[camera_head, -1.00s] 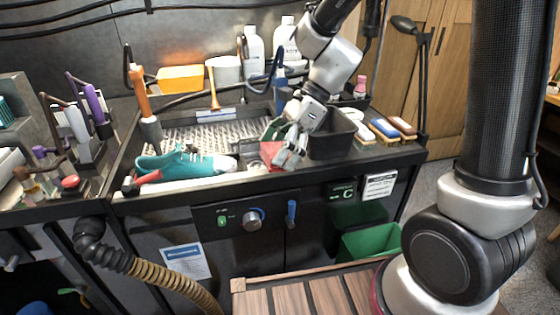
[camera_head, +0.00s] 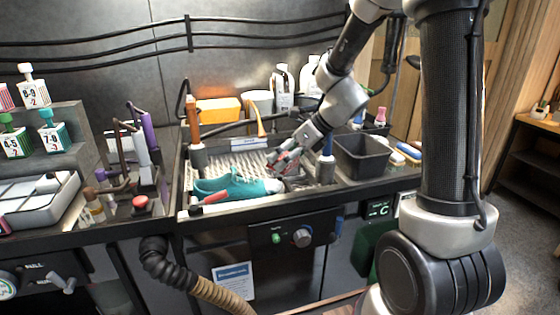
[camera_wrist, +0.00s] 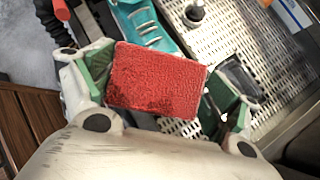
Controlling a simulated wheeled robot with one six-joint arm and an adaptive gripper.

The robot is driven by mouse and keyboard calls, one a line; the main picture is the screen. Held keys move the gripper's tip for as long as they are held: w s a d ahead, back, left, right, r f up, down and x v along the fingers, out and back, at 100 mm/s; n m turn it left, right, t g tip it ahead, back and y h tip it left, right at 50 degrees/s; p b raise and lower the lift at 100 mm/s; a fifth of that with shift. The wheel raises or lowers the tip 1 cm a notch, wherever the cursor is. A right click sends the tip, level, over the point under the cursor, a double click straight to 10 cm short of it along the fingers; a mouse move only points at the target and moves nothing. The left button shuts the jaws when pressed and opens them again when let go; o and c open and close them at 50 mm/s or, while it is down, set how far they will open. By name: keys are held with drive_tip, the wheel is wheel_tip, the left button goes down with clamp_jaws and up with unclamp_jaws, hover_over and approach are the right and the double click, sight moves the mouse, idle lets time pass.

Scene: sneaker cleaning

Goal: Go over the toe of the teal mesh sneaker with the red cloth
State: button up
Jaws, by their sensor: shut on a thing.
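The teal mesh sneaker (camera_head: 232,184) lies on its side or low on the perforated tray, with its toe to the right in the head view. In the wrist view part of the teal sneaker (camera_wrist: 150,25) shows just beyond the cloth. My gripper (camera_head: 283,163) is above the tray, close to the sneaker's right end. In the wrist view it is shut on the red cloth (camera_wrist: 155,78), a flat textured pad with a darker patch, held between green-lined fingers. I cannot tell whether the cloth touches the sneaker.
A black bin (camera_head: 361,156) stands right of the tray, with brushes (camera_head: 408,151) beyond it. A blue-handled tool (camera_head: 327,160) stands close to my gripper. A red-handled tool (camera_head: 211,198) lies in front of the sneaker. An orange-handled tool (camera_head: 194,122) stands upright at the tray's left.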

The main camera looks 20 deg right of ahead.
drive_tip(key=shift+a+f, duration=0.2)
drive_tip(key=shift+f, duration=0.7)
drive_tip(key=shift+a+f, duration=0.25)
drive_tip(key=shift+f, duration=0.7)
drive_tip(key=shift+a+f, duration=0.2)
drive_tip(key=shift+f, duration=0.7)
drive_tip(key=shift+a+f, duration=0.2)
drive_tip(key=shift+f, duration=0.55)
drive_tip(key=shift+w+d+r, duration=0.1)
drive_tip(key=shift+w, duration=1.8)
drive_tip(key=shift+w+r, duration=0.1)
drive_tip(key=shift+w, duration=1.8)
drive_tip(key=shift+f, duration=0.1)
